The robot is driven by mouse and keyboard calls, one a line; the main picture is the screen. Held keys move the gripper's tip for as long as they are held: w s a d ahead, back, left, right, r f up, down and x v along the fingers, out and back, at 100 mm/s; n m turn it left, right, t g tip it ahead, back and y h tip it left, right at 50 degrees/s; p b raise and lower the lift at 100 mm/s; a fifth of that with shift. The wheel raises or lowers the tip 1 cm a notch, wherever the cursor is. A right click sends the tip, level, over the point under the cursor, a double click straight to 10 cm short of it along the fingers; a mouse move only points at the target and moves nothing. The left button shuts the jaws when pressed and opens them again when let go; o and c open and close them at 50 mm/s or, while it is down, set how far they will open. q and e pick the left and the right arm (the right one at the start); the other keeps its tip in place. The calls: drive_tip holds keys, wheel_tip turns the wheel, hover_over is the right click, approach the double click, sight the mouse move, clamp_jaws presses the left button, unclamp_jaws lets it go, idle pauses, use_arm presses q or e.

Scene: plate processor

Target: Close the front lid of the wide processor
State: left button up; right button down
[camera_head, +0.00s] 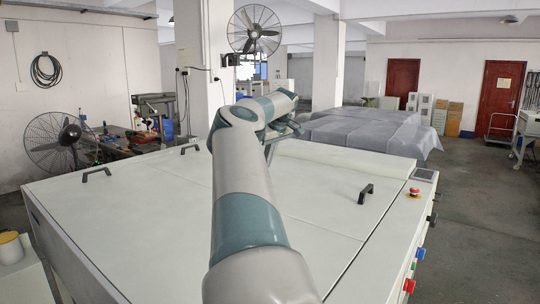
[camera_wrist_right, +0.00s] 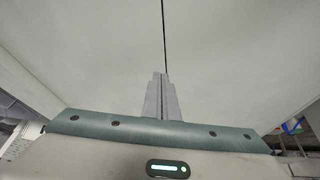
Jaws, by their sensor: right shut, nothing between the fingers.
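The wide processor (camera_head: 130,236) is a large white machine filling the foreground of the head view. Its top panels lie flat, with thin dark seams between them, and no lid is seen standing up. Black handles sit at the left (camera_head: 97,173), farther back (camera_head: 189,148) and at the right (camera_head: 366,193). My right arm stretches forward over the top and hides its middle. The right gripper (camera_wrist_right: 161,95) is shut and empty in the wrist view, over a white surface with a dark seam; contact cannot be told. My left gripper is not in view.
A red emergency button (camera_head: 414,192) and a small dark panel (camera_head: 424,175) sit at the right edge. Blue, green and red buttons are on the right side. Grey covered stacks (camera_head: 370,132) stand behind. A fan (camera_head: 55,142) and workbench are at the left.

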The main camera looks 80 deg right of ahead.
drive_tip(key=shift+v, duration=1.95)
drive_tip(key=shift+f, duration=0.1)
